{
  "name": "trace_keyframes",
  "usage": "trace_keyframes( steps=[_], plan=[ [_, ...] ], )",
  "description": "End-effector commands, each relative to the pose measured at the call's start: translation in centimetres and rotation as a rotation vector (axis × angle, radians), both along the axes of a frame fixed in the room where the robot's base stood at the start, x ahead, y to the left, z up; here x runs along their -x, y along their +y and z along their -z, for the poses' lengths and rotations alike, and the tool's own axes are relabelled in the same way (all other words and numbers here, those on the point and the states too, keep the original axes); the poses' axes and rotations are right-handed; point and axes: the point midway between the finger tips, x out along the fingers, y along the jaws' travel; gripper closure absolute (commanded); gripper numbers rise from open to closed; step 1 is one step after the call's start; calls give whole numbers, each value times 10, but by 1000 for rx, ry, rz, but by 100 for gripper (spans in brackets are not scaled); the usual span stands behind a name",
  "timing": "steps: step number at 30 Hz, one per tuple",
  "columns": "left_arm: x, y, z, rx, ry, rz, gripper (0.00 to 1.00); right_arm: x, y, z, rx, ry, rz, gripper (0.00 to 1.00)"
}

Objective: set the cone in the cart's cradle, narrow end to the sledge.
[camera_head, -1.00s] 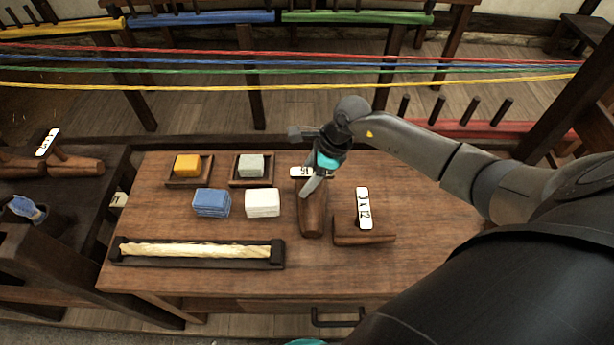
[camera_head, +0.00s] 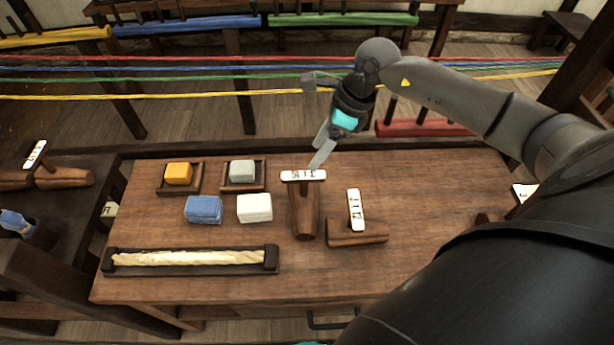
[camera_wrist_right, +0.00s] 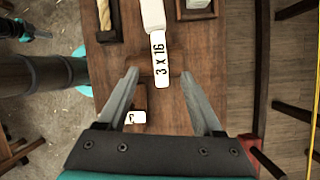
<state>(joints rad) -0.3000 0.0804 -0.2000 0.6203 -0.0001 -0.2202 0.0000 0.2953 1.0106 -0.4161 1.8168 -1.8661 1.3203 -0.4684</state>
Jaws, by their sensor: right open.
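A wooden cone (camera_head: 304,218) lies on the brown table, a white tag (camera_head: 303,176) at its far end. The tag reads 3 x 16 in the right wrist view (camera_wrist_right: 160,60). A second wooden cone (camera_head: 357,238) with an upright white tag (camera_head: 355,210) lies to its right. My right gripper (camera_head: 318,152) is open and empty, above and just beyond the first cone's tag. In the right wrist view its fingertips (camera_wrist_right: 159,74) stand either side of that tag, apart from it. I cannot make out the cart's cradle or the sledge.
Orange (camera_head: 178,174), grey (camera_head: 242,171), blue (camera_head: 204,209) and white (camera_head: 254,208) blocks sit on the table's left. A dark tray (camera_head: 108,262) holds pale rope in front. Coloured strands cross behind. Another tag (camera_head: 522,192) shows at right, beside my arm.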

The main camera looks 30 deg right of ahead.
Motion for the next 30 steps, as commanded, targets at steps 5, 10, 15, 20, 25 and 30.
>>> trace_keyframes(
  steps=[5,10,15,20,25,30],
  plan=[
    [0,0,1,0,0,0,100,-1,1,-3,-56,99,274,32],
    [0,0,2,0,0,1,100,-2,2,-6,-112,199,548,32],
    [0,0,3,0,0,1,100,-3,2,-9,-167,300,822,32],
    [0,0,3,0,0,1,100,-3,1,-12,-219,393,1081,32],
    [0,0,4,0,0,0,100,-3,1,-15,-275,494,1357,32],
    [0,0,5,0,0,0,100,-3,0,-18,-330,596,1634,32]
  ],
)
